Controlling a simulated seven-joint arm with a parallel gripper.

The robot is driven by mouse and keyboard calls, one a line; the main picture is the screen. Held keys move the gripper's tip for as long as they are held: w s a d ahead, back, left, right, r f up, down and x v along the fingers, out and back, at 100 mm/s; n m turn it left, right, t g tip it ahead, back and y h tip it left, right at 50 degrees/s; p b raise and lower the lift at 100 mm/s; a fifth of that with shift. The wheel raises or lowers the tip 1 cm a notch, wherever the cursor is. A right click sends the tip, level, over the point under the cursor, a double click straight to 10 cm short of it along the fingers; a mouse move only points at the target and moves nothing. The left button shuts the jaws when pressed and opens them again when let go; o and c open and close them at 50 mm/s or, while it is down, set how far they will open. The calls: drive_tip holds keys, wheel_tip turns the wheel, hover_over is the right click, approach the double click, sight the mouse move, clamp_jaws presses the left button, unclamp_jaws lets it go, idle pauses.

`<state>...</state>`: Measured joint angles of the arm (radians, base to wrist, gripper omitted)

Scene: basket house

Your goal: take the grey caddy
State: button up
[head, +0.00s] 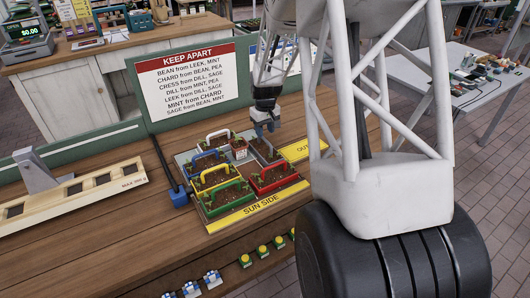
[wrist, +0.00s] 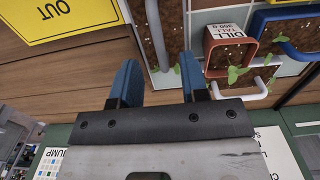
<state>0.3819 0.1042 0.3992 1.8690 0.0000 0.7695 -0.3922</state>
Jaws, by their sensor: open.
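The grey caddy (head: 265,152) stands at the back right of a grid of caddies on the counter, with brown soil and small green plants in it. My gripper (head: 263,131) is right over it and hides part of it. In the wrist view my gripper (wrist: 159,65) has its two blue fingers apart, and a light grey handle bar (wrist: 155,35) shows between them. No contact between fingers and handle shows, and how far down they reach is unclear.
White (head: 218,135), blue (head: 207,157), yellow (head: 214,172), green (head: 225,186) and red (head: 274,168) caddies crowd around. A KEEP APART board (head: 188,85) stands behind; a yellow OUT area (head: 303,150) lies right.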

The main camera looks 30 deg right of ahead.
sight(265, 139)
drive_tip(key=shift+f, duration=0.1)
drive_tip(key=shift+f, duration=2.5)
drive_tip(key=shift+c, duration=0.3)
clamp_jaws()
